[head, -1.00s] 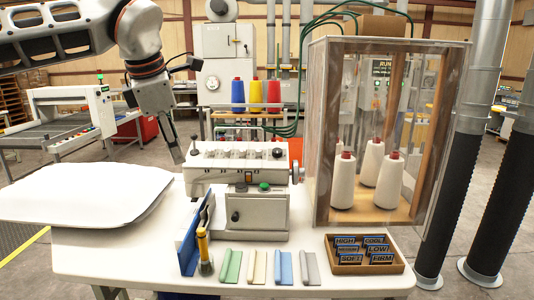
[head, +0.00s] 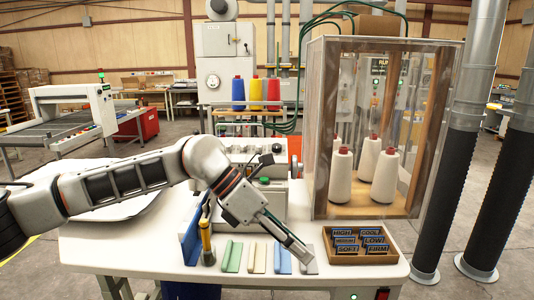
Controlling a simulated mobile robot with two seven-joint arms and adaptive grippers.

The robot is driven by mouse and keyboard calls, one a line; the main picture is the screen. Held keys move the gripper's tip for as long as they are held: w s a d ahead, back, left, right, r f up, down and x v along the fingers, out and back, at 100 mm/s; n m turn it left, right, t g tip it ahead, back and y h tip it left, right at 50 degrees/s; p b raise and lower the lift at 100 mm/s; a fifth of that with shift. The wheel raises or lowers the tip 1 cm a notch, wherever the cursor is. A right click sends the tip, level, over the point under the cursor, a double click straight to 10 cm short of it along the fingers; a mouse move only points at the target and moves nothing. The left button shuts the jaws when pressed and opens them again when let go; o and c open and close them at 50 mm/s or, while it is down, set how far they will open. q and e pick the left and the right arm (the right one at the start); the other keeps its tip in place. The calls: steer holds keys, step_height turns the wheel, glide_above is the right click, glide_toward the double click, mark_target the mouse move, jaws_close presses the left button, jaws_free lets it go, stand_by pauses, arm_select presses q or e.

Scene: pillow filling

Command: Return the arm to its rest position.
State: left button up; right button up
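My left arm reaches in from the left across the table, in front of the white pillow (head: 105,212) and part of the machine. My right gripper is not in view.
Green (head: 231,256), cream (head: 257,257) and blue (head: 282,258) strips lie along the white table (head: 150,250). A blue upright plate (head: 190,240) and yellow-handled brush (head: 207,240) stand left of them. A card tray (head: 346,258) and clear cabinet (head: 320,130) with thread cones are at right.

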arm_select(q)
steer(key=s+d+r+n+h, duration=0.2)
steer(key=s+d+n+h, duration=0.3)
steer(key=d+n+h, duration=0.4)
steer(key=w+a+f+n+t+y, duration=0.35)
steer(key=a+f+n+t, duration=0.6)
steer(key=f+n, duration=0.35)
steer(key=w+a+f+n+t+y, duration=0.4)
steer(key=a+f+n+t, duration=0.55)
steer(key=n, duration=0.65)
steer(key=s+a+f+n+g+y, duration=0.3)
steer(key=s+a+f, duration=0.6)
steer(key=f, duration=0.4)
steer(key=s+a+f+n+g+y, duration=0.3)
steer(key=s+a+f+n+y, duration=0.2)
steer(key=s+a+f, duration=0.4)
step_height(320, 180, down, 4)
steer(key=s, duration=0.2)
steer(key=shift+s+n+g+y, duration=0.3)
steer(key=shift+n+y, duration=0.05)
steer(key=shift+n, duration=0.05)
